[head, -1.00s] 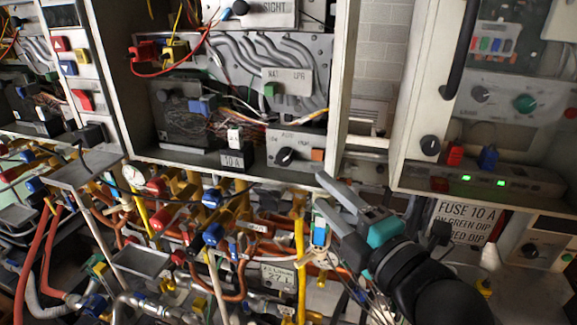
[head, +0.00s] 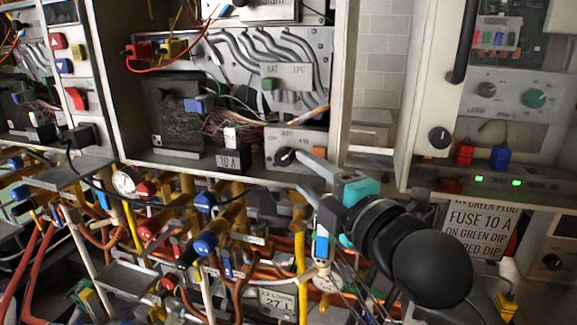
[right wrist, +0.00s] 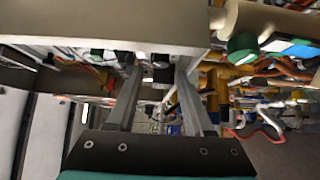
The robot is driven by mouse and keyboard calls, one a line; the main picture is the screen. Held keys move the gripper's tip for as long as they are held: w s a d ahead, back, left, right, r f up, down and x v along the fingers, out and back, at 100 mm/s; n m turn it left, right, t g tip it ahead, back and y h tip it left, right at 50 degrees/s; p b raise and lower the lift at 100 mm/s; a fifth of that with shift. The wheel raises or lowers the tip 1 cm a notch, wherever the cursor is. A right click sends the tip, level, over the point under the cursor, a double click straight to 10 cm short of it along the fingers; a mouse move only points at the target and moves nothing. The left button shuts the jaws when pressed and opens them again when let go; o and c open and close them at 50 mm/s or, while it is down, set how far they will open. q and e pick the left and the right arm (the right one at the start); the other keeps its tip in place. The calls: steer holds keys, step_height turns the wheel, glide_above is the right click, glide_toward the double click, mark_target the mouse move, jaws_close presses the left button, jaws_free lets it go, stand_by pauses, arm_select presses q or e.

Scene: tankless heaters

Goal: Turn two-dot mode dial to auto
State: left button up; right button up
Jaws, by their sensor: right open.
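A black mode dial (head: 284,157) sits on a light grey panel (head: 276,140) at the lower right of the open middle cabinet. Small markings stand above it, the middle one seeming to read AUTO. I cannot make out any dots. My right gripper (head: 298,170) is open, its upper fingertip beside or overlapping the dial's right side in the head view. The lower finger is below the cabinet's bottom edge. I cannot tell whether it touches the dial. In the right wrist view the two fingers (right wrist: 160,85) are apart, with nothing clearly between them. My left gripper is not in view.
Pipes, valves and wires crowd the space below the cabinet (head: 180,170). A block marked 10 A (head: 230,160) stands left of the dial panel.

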mark_target(288, 160)
steer(key=x, duration=0.6)
steer(key=shift+w+a, duration=0.15)
steer(key=shift+w, duration=0.1)
steer(key=shift+c, duration=0.4)
jaws_close()
